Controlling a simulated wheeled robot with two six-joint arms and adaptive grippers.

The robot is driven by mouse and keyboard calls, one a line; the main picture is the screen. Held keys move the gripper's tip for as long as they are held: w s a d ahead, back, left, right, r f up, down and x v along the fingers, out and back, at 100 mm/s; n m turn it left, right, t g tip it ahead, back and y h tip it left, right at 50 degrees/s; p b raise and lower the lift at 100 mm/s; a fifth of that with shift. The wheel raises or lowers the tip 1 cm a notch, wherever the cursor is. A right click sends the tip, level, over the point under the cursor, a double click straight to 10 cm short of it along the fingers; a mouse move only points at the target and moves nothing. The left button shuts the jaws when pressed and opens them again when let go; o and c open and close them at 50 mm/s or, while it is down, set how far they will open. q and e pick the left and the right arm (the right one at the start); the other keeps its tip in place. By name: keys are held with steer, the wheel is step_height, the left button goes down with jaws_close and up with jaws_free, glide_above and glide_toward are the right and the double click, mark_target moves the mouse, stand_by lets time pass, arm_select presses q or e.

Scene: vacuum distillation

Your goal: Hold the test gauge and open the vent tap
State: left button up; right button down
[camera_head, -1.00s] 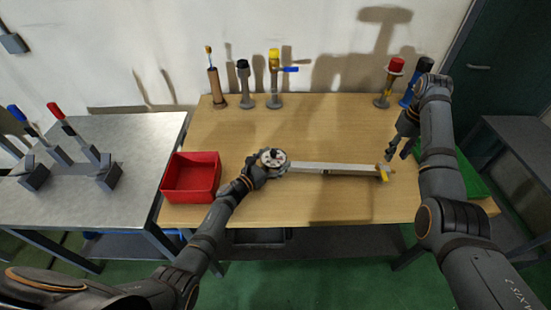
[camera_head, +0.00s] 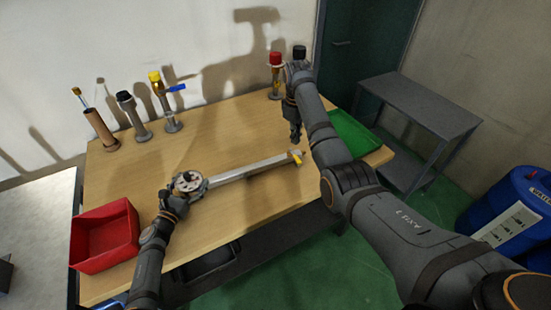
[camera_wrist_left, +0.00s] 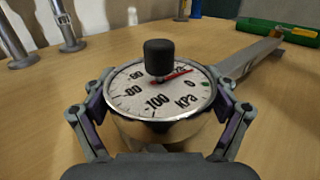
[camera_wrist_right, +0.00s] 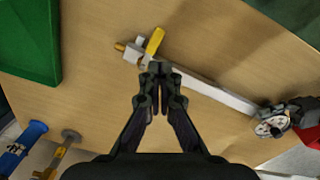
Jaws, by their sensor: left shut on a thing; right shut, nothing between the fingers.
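The test gauge (camera_head: 187,183) lies on the wooden table, a round white dial marked in kPa with a red needle and a black knob, also in the left wrist view (camera_wrist_left: 160,90). My left gripper (camera_head: 180,193) is shut on the gauge, one finger on each side of its rim. A long grey bar (camera_head: 245,170) runs from the gauge to the vent tap, which has a yellow handle (camera_head: 297,158). The tap handle also shows in the right wrist view (camera_wrist_right: 154,41). My right gripper (camera_wrist_right: 161,80) is shut and empty, above the table near the tap, apart from it.
A red bin (camera_head: 105,236) stands at the table's front left, a green tray (camera_head: 352,134) at the right. Several upright fittings stand along the back, one with a yellow top and blue lever (camera_head: 166,98). A blue drum (camera_head: 515,205) stands at far right.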

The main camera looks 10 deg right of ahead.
mark_target(295, 156)
steer(key=s+a+n+h, duration=0.1)
steer(key=a+n+h, duration=0.1)
steer(key=a+n, duration=0.6)
steer(key=n, duration=0.5)
steer(key=shift+s+r, duration=0.2)
steer(key=shift+r, duration=0.05)
steer(key=d+f, duration=0.2)
steer(key=f, duration=0.1)
steer(key=d+f, duration=0.1)
steer(key=f, duration=0.2)
steer(key=w+d+f, duration=0.1)
steer(key=d+f, duration=0.1)
steer(key=f, duration=0.1)
steer(key=shift+d+f, duration=0.35)
steer(key=shift+f, duration=0.05)
steer(key=shift+d, duration=0.35)
